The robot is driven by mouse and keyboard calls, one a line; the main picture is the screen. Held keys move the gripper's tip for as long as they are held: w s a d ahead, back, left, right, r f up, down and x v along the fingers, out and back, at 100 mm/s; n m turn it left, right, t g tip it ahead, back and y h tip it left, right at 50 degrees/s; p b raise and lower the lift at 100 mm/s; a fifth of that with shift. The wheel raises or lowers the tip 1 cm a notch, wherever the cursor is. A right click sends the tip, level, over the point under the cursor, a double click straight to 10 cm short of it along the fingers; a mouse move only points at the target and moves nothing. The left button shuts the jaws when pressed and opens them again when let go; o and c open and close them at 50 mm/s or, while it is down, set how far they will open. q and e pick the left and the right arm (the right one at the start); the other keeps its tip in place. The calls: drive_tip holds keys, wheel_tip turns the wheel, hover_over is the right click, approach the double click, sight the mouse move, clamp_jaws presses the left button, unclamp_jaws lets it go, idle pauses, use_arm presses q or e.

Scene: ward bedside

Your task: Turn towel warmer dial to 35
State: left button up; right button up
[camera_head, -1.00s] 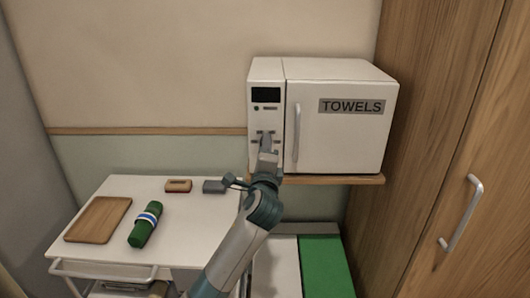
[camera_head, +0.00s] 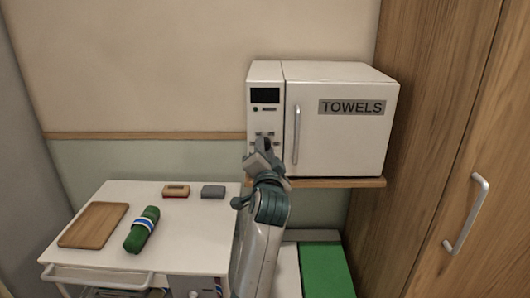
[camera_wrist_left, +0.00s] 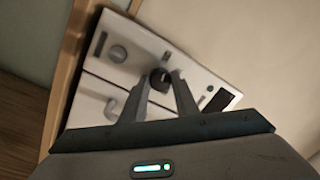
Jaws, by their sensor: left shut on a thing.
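The white towel warmer (camera_head: 340,140), labelled TOWELS, sits on a wooden shelf with its door shut. Its narrow control panel (camera_head: 256,120) on the left has a dark display (camera_head: 265,95), which shows no number I can read. My left gripper (camera_head: 263,148) is at the lower panel, shut on a dark dial (camera_wrist_left: 160,79) that sits between its fingertips in the left wrist view. A second, grey knob (camera_wrist_left: 117,53) is beside it and untouched. The dial's scale marks are too small and partly hidden to read. My right gripper is not in view.
The door handle (camera_head: 296,134) stands out just right of the gripper. A white trolley (camera_head: 180,225) at the left holds a wooden tray (camera_head: 94,225), a green rolled towel (camera_head: 142,230) and two small boxes. A wooden cupboard (camera_head: 440,130) stands at the right.

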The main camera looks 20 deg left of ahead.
use_arm(q)
drive_tip(key=shift+f+n, duration=0.1)
drive_tip(key=shift+n, duration=0.4)
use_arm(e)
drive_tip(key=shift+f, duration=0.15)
use_arm(q)
drive_tip(key=o, duration=1.1)
drive_tip(key=shift+c, duration=0.2)
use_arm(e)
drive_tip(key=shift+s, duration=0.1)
